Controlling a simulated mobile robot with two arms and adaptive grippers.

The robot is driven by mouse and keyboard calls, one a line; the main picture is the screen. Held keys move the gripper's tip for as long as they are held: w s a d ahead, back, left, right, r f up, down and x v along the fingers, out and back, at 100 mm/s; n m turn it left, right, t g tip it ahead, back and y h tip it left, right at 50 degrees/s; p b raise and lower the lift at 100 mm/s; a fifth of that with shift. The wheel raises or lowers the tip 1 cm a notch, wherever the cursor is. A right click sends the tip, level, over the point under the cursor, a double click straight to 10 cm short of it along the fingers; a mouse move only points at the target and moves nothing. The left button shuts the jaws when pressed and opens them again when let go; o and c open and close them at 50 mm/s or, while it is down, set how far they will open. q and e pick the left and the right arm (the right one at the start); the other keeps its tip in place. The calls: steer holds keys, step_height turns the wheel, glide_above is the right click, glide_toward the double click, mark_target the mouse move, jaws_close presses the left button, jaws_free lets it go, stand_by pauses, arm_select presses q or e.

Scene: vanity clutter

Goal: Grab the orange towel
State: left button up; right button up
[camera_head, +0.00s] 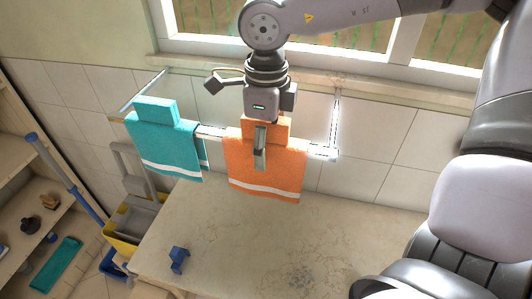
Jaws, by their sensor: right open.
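The orange towel (272,180), with a white stripe near its lower edge, hangs over a rail on the tiled wall. My right gripper (260,152) comes down from above in front of its upper middle and covers part of it. The jaws are open, seen nearly edge on. I cannot tell whether they touch the cloth or whether any of it lies between them. My left gripper is not in view.
A teal towel (165,147) hangs on the same rail to the left. A stone-like counter (235,235) lies below, mostly clear, with a small blue object (179,260). A yellow bucket (122,243) stands left of it. A window (345,45) is above.

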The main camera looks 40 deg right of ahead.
steer(key=c, duration=1.3)
